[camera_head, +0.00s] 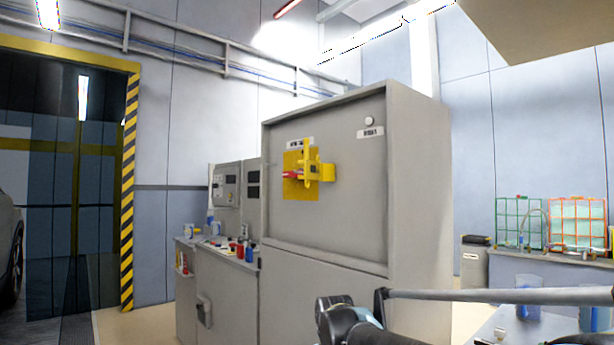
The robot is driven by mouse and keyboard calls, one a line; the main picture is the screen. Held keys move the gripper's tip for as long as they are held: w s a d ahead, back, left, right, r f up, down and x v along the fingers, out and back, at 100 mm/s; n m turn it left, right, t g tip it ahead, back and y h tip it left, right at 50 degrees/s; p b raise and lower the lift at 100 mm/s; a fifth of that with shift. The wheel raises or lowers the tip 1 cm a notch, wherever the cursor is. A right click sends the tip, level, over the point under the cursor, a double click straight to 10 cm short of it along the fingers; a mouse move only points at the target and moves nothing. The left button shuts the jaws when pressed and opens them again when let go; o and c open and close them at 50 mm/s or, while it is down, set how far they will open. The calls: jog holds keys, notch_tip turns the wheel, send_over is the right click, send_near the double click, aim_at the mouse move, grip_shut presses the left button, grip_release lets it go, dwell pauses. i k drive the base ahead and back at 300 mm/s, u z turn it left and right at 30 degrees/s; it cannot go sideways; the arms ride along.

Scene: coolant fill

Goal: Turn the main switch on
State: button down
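The main switch is on the upper front of a tall grey cabinet (350,235). It has a yellow backplate (292,186), a red part (291,175) pointing left, and a yellow upright bar with a block (326,172) at its right side. A small white label (300,141) sits above it; its text is too small to read surely. The switch's on or off position cannot be told. Parts of my arm show at the bottom edge, right of centre, in front of the cabinet's lower part. My gripper's fingertips cannot be made out, and nothing touches the switch.
A pale round lamp or button (369,121) is at the cabinet's upper right. A lower grey console (225,290) with small coloured items on top adjoins its left. A striped yellow-black door post (127,195) stands farther left. A bench (562,268) with wire racks is at right.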

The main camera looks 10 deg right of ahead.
aim_at(285, 174)
jog(key=z, duration=0.05)
jog(key=k, duration=1.05)
jog(key=u, duration=0.8)
jog(key=i, duration=1.05)
jog(key=u, duration=0.1)
